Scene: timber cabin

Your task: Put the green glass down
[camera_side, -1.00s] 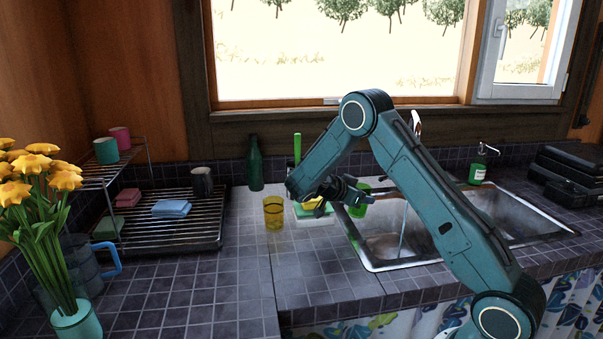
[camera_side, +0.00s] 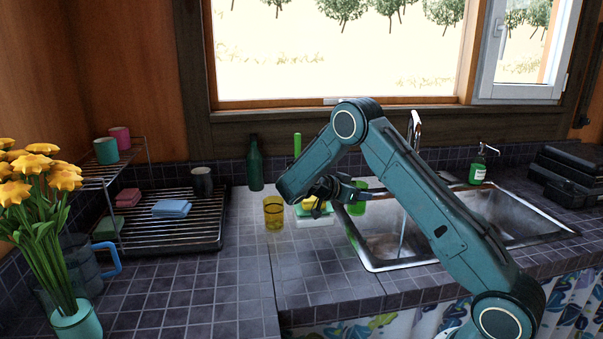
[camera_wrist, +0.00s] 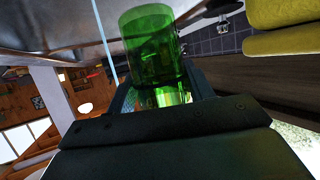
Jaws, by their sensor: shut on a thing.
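The green glass (camera_side: 357,207) is see-through and sits at the end of my gripper (camera_side: 350,190), by the left edge of the sink. In the wrist view the green glass (camera_wrist: 152,45) fills the upper middle, and my gripper (camera_wrist: 160,97) is shut on its near end. In the side view the glass is over the left basin's rim area, and my wrist hides part of it. I cannot tell exactly how high it is held.
The steel sink (camera_side: 385,262) lies right of and below the glass, with a tap (camera_side: 414,128) behind. A yellow glass (camera_side: 273,212) and sponges (camera_side: 312,205) stand to the left. A green bottle (camera_side: 254,163) is behind. The front tiles (camera_side: 320,275) are clear.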

